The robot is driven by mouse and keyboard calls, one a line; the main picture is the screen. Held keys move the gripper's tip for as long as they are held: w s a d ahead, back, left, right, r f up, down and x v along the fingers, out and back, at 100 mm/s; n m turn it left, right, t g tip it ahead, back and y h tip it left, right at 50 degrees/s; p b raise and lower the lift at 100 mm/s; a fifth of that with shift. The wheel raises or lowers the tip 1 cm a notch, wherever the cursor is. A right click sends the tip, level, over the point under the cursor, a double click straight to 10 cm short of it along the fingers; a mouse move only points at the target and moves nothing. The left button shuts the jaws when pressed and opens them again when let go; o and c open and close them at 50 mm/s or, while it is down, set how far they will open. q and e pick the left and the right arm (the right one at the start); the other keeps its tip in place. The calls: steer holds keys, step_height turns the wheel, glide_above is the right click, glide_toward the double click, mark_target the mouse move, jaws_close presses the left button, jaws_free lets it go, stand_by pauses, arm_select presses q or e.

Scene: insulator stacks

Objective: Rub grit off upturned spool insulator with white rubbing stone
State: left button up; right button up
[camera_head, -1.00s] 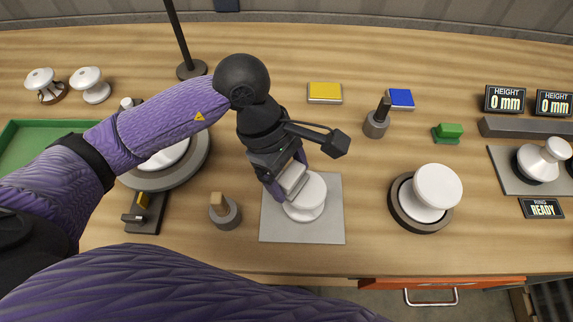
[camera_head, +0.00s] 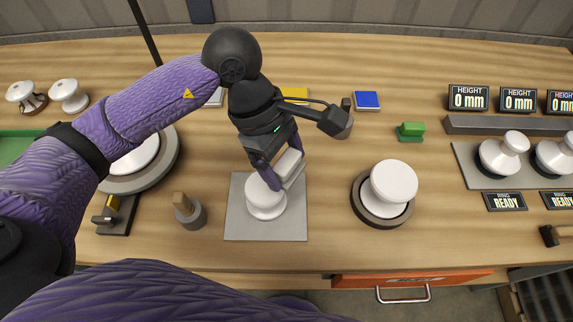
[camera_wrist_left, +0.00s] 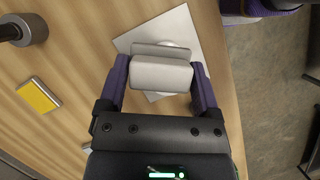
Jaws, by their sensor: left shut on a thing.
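A white spool insulator (camera_head: 266,201) stands on a square grey mat (camera_head: 293,225) near the table's front edge. My left gripper (camera_head: 279,172) is shut on a pale, whitish block, the rubbing stone (camera_head: 290,163). The stone is at the upper right of the insulator's top, low over its rim; I cannot tell whether they touch. In the left wrist view the stone (camera_wrist_left: 160,74) lies across between the fingers and hides most of the insulator. Any grit is too small to make out. My right gripper is out of view.
Another white spool insulator (camera_head: 393,182) sits in a dark round holder to the right. A wooden-topped peg stand (camera_head: 187,210) is left of the mat. Yellow (camera_head: 294,94) and blue (camera_head: 367,100) blocks lie behind. Height displays (camera_head: 468,97) stand at the back right.

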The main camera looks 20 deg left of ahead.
arm_select(q)
steer(key=shift+r+p, duration=1.05)
steer(key=shift+r, duration=1)
